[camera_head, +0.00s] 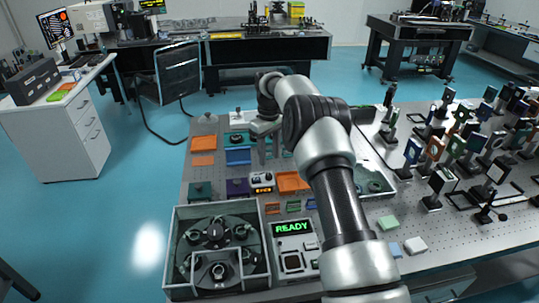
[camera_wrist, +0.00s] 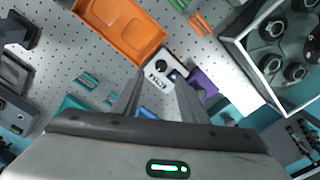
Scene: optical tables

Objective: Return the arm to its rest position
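My arm (camera_head: 340,195) reaches out over the perforated optical table and bends back at its far end. My gripper (camera_head: 262,145) hangs above the table's left part, pointing down, in the head view. In the wrist view my gripper (camera_wrist: 160,88) shows two fingers apart with nothing held between them. A small white device with a dark knob (camera_wrist: 162,72) lies beyond the fingertips, apart from them as far as I can tell; it also shows in the head view (camera_head: 262,182).
An orange tray (camera_wrist: 122,28) and a purple block (camera_wrist: 202,84) lie near the device. A clear-walled box with a round carousel (camera_head: 217,243) and a READY instrument (camera_head: 294,236) stand at the table's near left. Many optic mounts (camera_head: 435,150) crowd the right. Blue floor (camera_head: 110,210) is clear at left.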

